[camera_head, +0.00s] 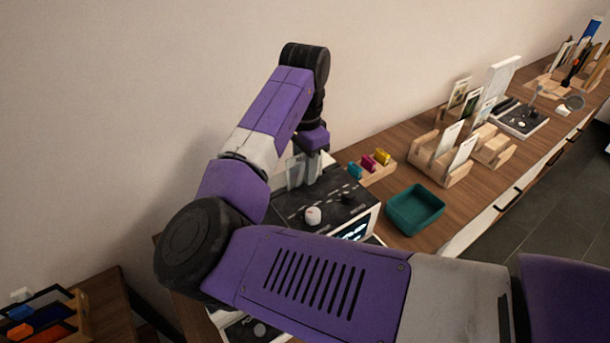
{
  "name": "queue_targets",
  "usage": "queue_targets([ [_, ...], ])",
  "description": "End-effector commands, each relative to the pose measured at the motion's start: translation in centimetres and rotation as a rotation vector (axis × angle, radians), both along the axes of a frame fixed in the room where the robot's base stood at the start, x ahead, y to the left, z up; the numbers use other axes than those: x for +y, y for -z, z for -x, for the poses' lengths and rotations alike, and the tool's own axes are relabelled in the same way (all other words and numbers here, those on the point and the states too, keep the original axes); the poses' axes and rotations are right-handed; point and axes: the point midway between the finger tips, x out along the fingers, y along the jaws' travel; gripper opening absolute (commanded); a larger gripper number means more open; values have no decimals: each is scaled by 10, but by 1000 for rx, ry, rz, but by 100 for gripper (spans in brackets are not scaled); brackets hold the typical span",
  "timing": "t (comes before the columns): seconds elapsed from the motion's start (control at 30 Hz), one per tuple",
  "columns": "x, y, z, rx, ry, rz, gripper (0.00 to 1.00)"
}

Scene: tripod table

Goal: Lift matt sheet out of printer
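The printer (345,210) is a pale box with a dark top, a white knob and a lit display, standing on the wooden counter in the head view. Pale, greyish sheets (296,172) stand upright at the back of its top; I cannot tell which is the matt one. My gripper (313,152) points down directly over the sheets, at or very near their upper edge. The fingers are small and mostly hidden, so I cannot tell whether they touch or hold a sheet. My arm hides the printer's left and front parts.
A teal tray (416,209) sits right of the printer. A wooden holder (378,172) with cyan, magenta and yellow pieces stands behind it. Wooden racks (440,165) with upright cards are further right. A side table (112,300) is at lower left. The wall is close behind.

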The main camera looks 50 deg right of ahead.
Motion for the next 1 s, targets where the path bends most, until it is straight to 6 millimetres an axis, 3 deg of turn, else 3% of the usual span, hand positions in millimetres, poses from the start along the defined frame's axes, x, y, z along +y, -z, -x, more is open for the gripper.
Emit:
queue_targets([
  [0.1, 0, 0, 0, 0, 0, 0, 28],
  [0.23, 0, 0, 0, 0, 0, 0, 2],
  [0.27, 0, 0, 0, 0, 0, 0, 0],
  [0.77, 0, -4, 0, -1, 0, -1, 0],
  [1.0, 0, -29, -1, -2, 0, 0, 0],
])
